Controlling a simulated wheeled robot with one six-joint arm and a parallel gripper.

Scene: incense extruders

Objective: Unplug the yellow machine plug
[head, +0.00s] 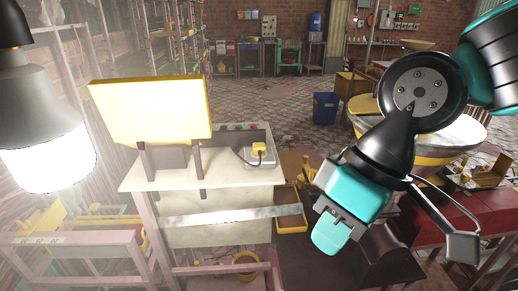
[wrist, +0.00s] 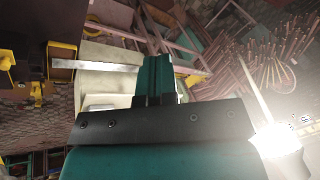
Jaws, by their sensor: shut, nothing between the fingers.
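The yellow plug (head: 259,148) sits in a pale socket plate (head: 262,161) at the right end of a white bench top (head: 228,176). A dark cord runs from it. My gripper (head: 328,238), with teal fingers, is to the right of the plug and lower in the head view, apart from it, in front of the bench's right side. The fingers are together and empty; they also show in the wrist view (wrist: 154,80). I cannot make out the plug in the wrist view.
A yellow panel (head: 150,112) stands on the bench on brown posts. A bright lamp (head: 45,150) hangs at the left. A yellow-rimmed tray (head: 292,222) lies right of the bench. A large bowl (head: 460,133) and a red table (head: 470,215) are at the right.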

